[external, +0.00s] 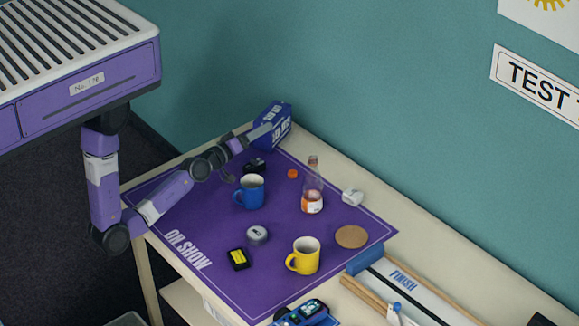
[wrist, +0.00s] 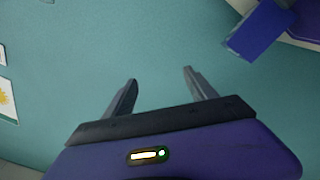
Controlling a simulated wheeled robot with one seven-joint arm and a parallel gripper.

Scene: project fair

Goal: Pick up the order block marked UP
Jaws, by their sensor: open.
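I cannot make out the marking UP on any block. A small white block (external: 352,196) lies near the mat's back right edge, and a black block with a yellow face (external: 237,259) lies near the front; any lettering on them is too small to read. My gripper (external: 266,129) is at the far back corner of the table, in front of or beside a blue box with white lettering. In the wrist view my gripper (wrist: 160,77) is open and empty, its fingers apart against the teal wall.
The purple mat (external: 205,220) holds a blue mug (external: 251,192), a yellow mug (external: 305,257), a glass bottle (external: 312,190), a grey tin (external: 257,235), a cork disc (external: 351,237) and a dark object (external: 254,166). The blue box (external: 275,121) stands at the back corner.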

